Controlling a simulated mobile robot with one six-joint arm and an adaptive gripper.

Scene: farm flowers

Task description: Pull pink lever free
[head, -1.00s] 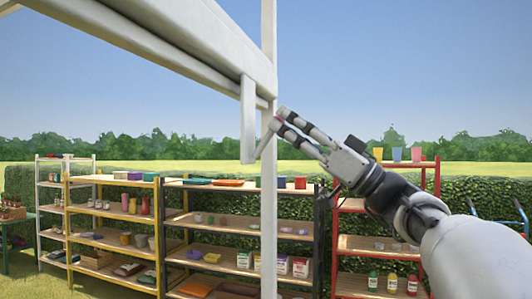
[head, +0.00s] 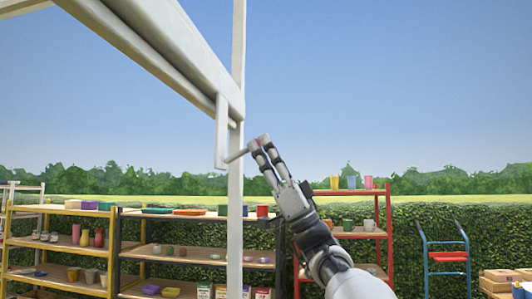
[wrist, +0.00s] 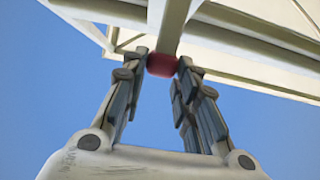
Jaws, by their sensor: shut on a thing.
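The lever is a grey rod (head: 236,156) with a pinkish-red end (wrist: 162,64). In the head view it runs from the lower end of a short white upright piece (head: 221,128) toward my gripper (head: 262,147). Only a trace of the red end shows there. In the wrist view the red end sits between the tips of my gripper (wrist: 163,66), with a finger against each side. My gripper is shut on it. The lever's far joint is not clear in the wrist view.
A white post (head: 236,215) and slanting white beam (head: 165,45) stand close left of my gripper. Shelves with pots (head: 175,215), a red shelf (head: 345,192) and a blue-red hand truck (head: 445,255) stand behind. Open sky lies right of my gripper.

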